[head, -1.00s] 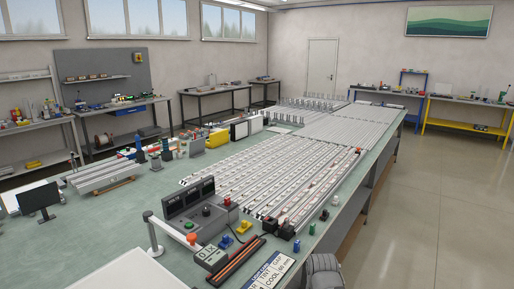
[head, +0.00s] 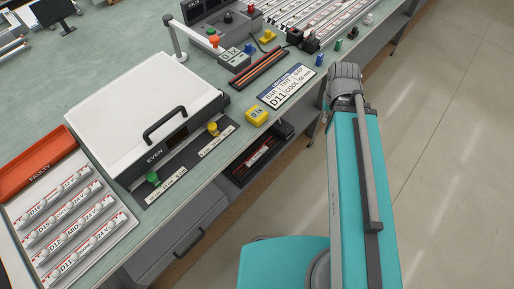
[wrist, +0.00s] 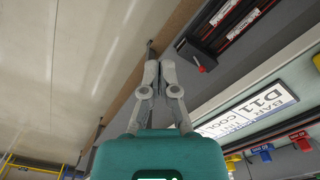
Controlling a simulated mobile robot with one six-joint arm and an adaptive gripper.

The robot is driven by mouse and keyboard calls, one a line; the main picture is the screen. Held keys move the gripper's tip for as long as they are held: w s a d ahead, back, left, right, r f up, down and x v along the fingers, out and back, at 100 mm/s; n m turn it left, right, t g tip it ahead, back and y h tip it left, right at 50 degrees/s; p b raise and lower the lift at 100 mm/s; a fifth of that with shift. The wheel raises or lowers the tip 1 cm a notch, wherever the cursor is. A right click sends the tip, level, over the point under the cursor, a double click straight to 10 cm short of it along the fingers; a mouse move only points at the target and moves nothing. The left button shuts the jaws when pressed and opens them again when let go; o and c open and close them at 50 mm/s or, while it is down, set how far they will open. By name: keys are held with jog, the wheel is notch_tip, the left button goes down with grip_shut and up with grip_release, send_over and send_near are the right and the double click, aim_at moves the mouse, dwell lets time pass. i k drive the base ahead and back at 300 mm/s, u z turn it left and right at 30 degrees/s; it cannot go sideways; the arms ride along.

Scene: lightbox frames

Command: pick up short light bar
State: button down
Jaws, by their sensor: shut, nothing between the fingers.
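Several short light bars lie in rows on a white board at the lower left of the head view; the front one (head: 88,252) is labelled D11, with one marked D17 (head: 72,236) behind it. A card (head: 287,86) reading D11, COOL and 60 mm lies on the bench, and it also shows in the wrist view (wrist: 262,108). My gripper (wrist: 158,65) is shut and empty in the wrist view, beside the bench's edge. In the head view my arm is over the floor right of the bench, and its fingers are hidden.
A white box (head: 145,110) with a black handle marked EVEN stands on the bench. An orange FAULTY tray (head: 38,172) is at the left. A dark tray (head: 238,172) with bars sits below the bench edge. Long bars fill the back. The floor at right is clear.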

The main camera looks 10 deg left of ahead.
aim_at(261, 152)
jog(key=u, duration=0.3)
jog(key=k, duration=0.75)
jog(key=u, duration=0.55)
jog(key=k, duration=0.6)
jog(key=i, duration=0.8)
jog(key=z, duration=0.25)
